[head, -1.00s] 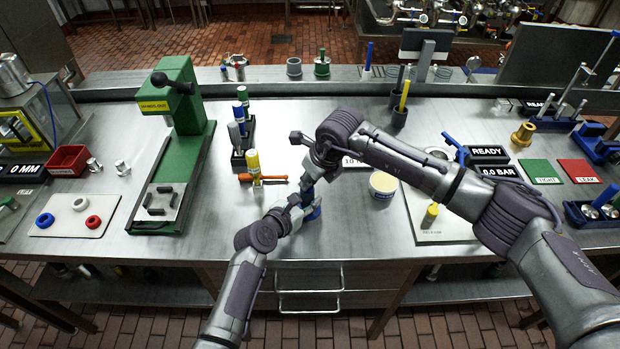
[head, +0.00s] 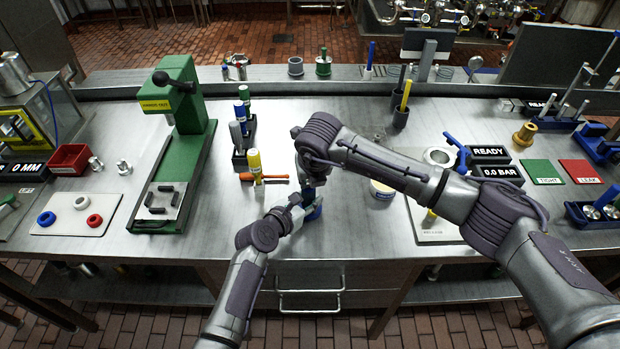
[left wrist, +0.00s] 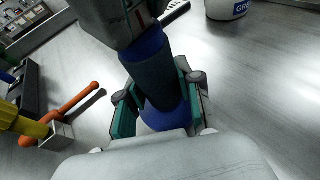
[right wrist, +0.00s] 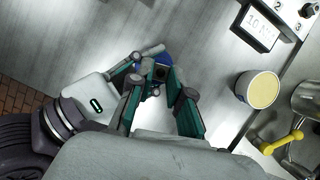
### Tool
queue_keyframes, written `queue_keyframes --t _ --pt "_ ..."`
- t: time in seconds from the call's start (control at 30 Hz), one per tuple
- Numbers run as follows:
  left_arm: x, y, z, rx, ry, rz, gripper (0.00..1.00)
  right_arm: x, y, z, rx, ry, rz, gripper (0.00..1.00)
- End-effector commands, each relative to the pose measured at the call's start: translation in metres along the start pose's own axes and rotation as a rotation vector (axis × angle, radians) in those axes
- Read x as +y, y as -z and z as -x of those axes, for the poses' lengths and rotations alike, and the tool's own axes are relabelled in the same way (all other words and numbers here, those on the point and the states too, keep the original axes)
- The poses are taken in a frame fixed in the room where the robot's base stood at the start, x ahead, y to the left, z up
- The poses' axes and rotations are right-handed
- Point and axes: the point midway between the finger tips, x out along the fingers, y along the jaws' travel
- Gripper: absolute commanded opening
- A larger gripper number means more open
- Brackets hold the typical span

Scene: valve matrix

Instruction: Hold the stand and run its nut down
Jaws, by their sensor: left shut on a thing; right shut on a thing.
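The blue stand (head: 314,213) is upright near the front of the bench. Its round base and darker column (left wrist: 152,78) show in the left wrist view. My left gripper (head: 300,206) is shut around the column from the left, low down; its green-padded fingers sit on either side. My right gripper (right wrist: 158,80) points down over the stand's top and is shut on the nut there. The nut is mostly hidden by the fingers; a small dark square top (right wrist: 160,72) shows between them in the right wrist view.
A green press (head: 185,130) is further left. The bench in front of the stand is clear.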

Motion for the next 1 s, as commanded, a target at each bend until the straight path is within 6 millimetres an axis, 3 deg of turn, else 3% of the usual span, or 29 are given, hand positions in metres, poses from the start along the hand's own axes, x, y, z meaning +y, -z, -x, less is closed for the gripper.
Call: queue_keyframes --t 0.6,0.63,0.77,1.0 --pt "0.0003 0.0003 0.0002 0.001 0.0 0.001 0.0 -0.0001 -0.001 0.0005 -0.003 0.023 -0.054 0.0" --pt "0.0003 0.0004 0.0002 0.001 0.0 0.001 0.0 -0.0001 -0.001 0.0005 -0.003 0.023 -0.053 0.2" --pt "0.0003 0.0004 0.0002 0.001 0.0 0.001 0.0 0.0 -0.0008 0.0004 -0.002 0.023 -0.053 0.42" --pt "0.0003 0.0004 0.0001 0.001 0.0 0.0 0.0 0.0002 -0.0003 0.0002 -0.001 0.022 -0.053 0.44"
